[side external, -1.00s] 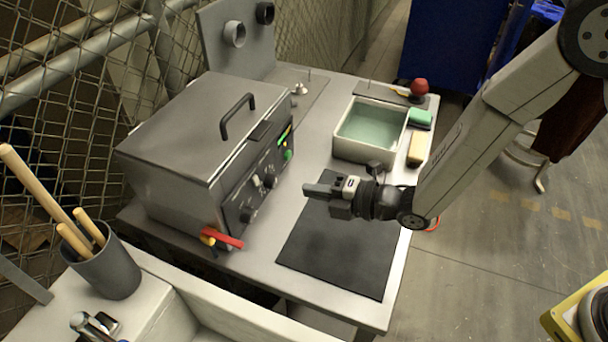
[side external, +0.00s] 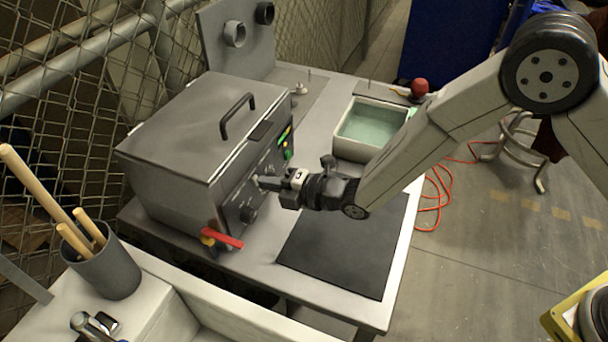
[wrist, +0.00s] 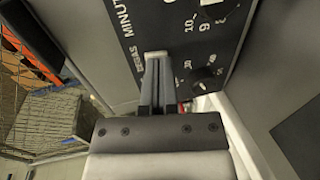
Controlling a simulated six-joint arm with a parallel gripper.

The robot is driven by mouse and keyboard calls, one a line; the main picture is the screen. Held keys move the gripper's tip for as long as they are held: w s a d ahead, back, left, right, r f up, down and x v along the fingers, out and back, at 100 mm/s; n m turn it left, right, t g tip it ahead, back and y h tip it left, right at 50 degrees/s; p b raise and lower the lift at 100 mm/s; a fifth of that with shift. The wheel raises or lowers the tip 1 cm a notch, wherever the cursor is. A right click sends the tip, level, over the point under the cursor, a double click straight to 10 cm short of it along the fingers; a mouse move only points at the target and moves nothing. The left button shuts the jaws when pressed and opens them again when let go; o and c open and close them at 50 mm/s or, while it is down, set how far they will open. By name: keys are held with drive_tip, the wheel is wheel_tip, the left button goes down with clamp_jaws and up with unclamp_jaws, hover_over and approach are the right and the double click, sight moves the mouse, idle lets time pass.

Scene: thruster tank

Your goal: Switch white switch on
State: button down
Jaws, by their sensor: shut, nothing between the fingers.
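The grey tank (side external: 175,160) stands on the table with its control panel (side external: 232,200) facing my arm. My gripper (side external: 264,182) is shut and empty, with its fingertips at or very near the middle of the panel. In the wrist view, the closed fingertips (wrist: 155,60) lie over the panel (wrist: 180,35) beside the "DEGAS" lettering. Whether the fingertips touch the panel is unclear.
A dark knob (wrist: 203,78) and a numbered dial (wrist: 212,10) sit right of the fingers. A red-handled valve (side external: 223,237) juts out low on the tank. The black mat (side external: 345,245) is bare. A white basin (side external: 361,149) stands behind my arm.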

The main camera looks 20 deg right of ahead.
drive_tip(key=shift+w+a+f, duration=0.1)
drive_tip(key=shift+w+f, duration=0.05)
idle(0.4)
drive_tip(key=shift+w+a+f+t+y, duration=0.1)
drive_tip(key=shift+a+f+t+y, duration=0.05)
drive_tip(key=shift+t+y, duration=0.35)
drive_tip(key=shift+w+a+f+t+y, duration=0.1)
drive_tip(key=shift+a+f+t+y, duration=0.05)
drive_tip(key=shift+t+y, duration=0.35)
drive_tip(key=shift+a+r, duration=0.1)
drive_tip(key=shift+a, duration=0.05)
idle(1.0)
drive_tip(key=shift+s, duration=0.15)
drive_tip(key=v, duration=1.4)
drive_tip(key=shift+d+f, duration=0.35)
drive_tip(key=shift+d, duration=0.1)
